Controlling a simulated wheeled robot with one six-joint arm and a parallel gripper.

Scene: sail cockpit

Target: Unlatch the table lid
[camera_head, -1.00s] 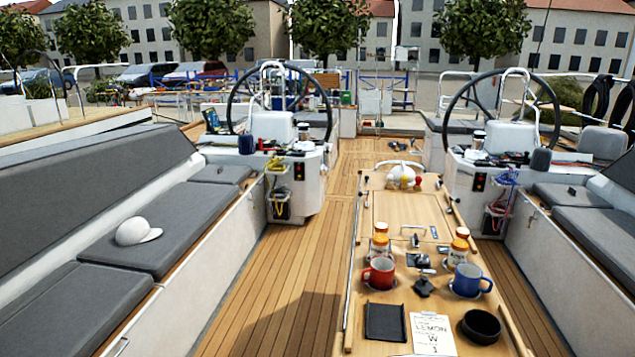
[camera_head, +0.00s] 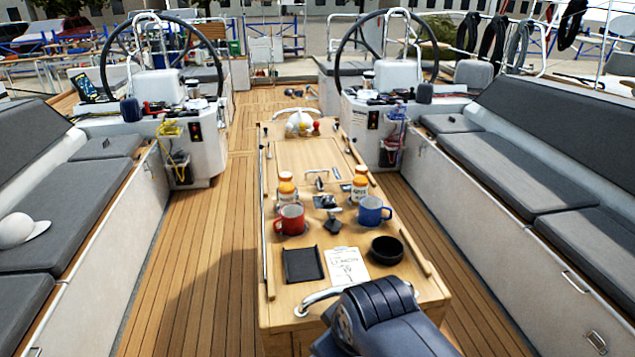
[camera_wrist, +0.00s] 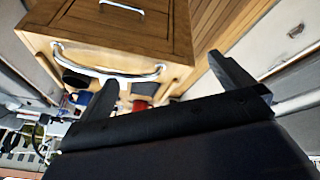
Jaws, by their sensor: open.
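The wooden table (camera_head: 268,215) stands in mid cockpit. A rectangular lid panel (camera_head: 300,155) is outlined in its far part, with a silver latch-like fitting (camera_head: 320,182) near its front edge. I cannot tell whether it is latched. A dark fitting (camera_head: 326,202) lies closer to me. My dark arm covers the table's near right corner in the head view, where its jaws are hidden. In the wrist view, my gripper (camera_wrist: 163,70) is open and empty, near the table's end. That view is roughly upside down and does not show the lid clearly.
A chrome rail (camera_head: 322,295) curves along the table's near end. A red mug (camera_head: 291,219), blue mug (camera_head: 372,211), orange-capped jars, black bowl (camera_head: 386,250), black tray (camera_head: 303,265) and paper (camera_head: 346,264) crowd the tabletop. Benches flank both sides; the left deck aisle (camera_head: 200,260) is clear.

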